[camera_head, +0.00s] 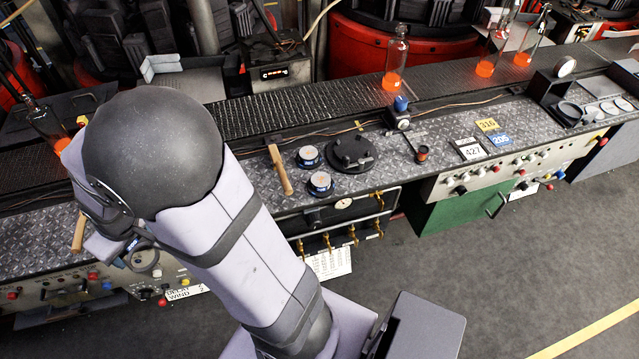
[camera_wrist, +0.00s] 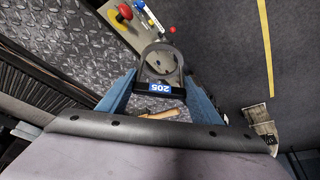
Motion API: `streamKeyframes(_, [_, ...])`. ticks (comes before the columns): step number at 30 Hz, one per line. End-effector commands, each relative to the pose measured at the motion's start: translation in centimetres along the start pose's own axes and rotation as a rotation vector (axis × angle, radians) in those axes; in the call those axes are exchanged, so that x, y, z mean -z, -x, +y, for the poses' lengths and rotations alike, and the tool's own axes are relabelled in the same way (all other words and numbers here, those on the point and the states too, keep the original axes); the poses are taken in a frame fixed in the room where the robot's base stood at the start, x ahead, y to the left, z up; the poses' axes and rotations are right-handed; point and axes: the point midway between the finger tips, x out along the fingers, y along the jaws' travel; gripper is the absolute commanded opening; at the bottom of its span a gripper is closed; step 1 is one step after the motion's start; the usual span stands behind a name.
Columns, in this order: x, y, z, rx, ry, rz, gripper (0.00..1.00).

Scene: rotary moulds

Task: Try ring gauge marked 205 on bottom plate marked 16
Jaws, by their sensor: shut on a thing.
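My gripper (camera_wrist: 160,78) is shut on the ring gauge (camera_wrist: 159,87), a dark ring whose block carries a blue label reading 205. The blue fingers sit on either side of it. In the head view my gripper (camera_head: 130,246) hangs at the lower left, with the gauge (camera_head: 147,261) in front of the control panel. Two round plates with pale labelled tops, one farther back (camera_head: 308,156) and one nearer (camera_head: 320,183), stand on the metal bench right of my arm. Their numbers are too small to read, so I cannot tell which is 16. The gauge is apart from both.
A wooden-handled tool (camera_head: 279,170) lies beside the plates. A dark round fixture (camera_head: 352,154) stands to their right. Glowing bottles, including one in the middle (camera_head: 395,60), stand along the conveyor (camera_head: 300,103). Number tags (camera_head: 501,139) and a gauge tray (camera_head: 560,88) are farther right.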

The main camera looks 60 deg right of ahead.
Motion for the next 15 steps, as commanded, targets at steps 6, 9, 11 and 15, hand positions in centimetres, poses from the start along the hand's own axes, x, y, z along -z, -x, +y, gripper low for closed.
streamKeyframes(6, [0.4,0.9,0.0,0.0,0.0,0.002,0.36])
streamKeyframes(9, [0.6,1.3,0.0,0.0,0.0,0.002,0.36])
streamKeyframes(11, [0.7,1.5,0.0,0.0,0.0,0.002,0.36])
streamKeyframes(15, [0.8,1.9,0.0,0.0,0.0,0.002,0.36])
